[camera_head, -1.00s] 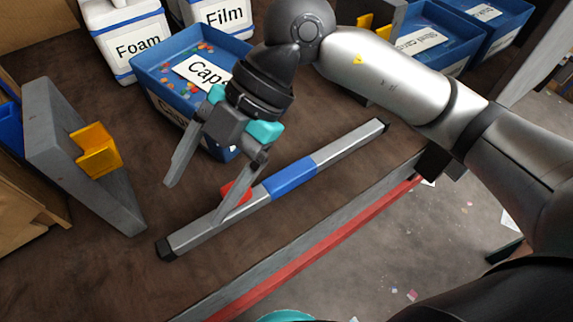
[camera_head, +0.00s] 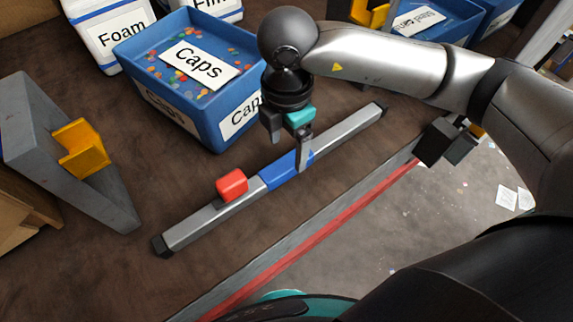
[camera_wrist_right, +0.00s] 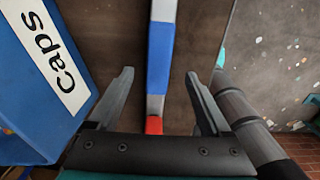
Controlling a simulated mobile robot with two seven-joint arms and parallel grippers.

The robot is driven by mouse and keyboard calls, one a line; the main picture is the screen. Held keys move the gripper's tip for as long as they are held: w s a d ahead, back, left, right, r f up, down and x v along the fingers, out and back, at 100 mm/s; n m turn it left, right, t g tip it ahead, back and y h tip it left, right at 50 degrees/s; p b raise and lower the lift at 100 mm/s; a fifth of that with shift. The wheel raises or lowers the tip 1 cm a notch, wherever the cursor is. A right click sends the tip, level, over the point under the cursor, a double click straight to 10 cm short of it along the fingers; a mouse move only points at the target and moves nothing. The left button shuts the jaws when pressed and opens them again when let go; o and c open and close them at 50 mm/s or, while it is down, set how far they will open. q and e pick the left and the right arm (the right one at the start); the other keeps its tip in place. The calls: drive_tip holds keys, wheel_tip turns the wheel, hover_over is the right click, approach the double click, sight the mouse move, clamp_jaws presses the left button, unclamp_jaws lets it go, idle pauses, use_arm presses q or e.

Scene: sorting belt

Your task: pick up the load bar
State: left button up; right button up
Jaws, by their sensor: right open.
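The load bar (camera_head: 210,222) is a long grey bar with black end caps and a blue middle section. It lies diagonally on the brown belt, and a red block (camera_head: 232,185) sits on it left of the blue section. My right gripper (camera_head: 288,155) is open and points down over the blue section. In the right wrist view the bar (camera_wrist_right: 160,60) runs between the two open fingers (camera_wrist_right: 160,98), with no finger visibly touching it. The red block shows at the bottom there (camera_wrist_right: 154,125). My left gripper is not in view.
A blue Caps bin (camera_head: 187,118) stands close behind the bar. Foam (camera_head: 108,30) and Film containers stand behind it. A grey bracket with a yellow part (camera_head: 82,148) is at the left. A grey and red edge rail (camera_head: 330,242) runs along the front.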

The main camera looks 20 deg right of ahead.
sight(286, 162)
drive_tip(key=shift+w+f, duration=0.1)
drive_tip(key=shift+f, duration=2.85)
clamp_jaws()
drive_tip(key=shift+w+r, duration=0.1)
drive_tip(key=shift+r, duration=0.05)
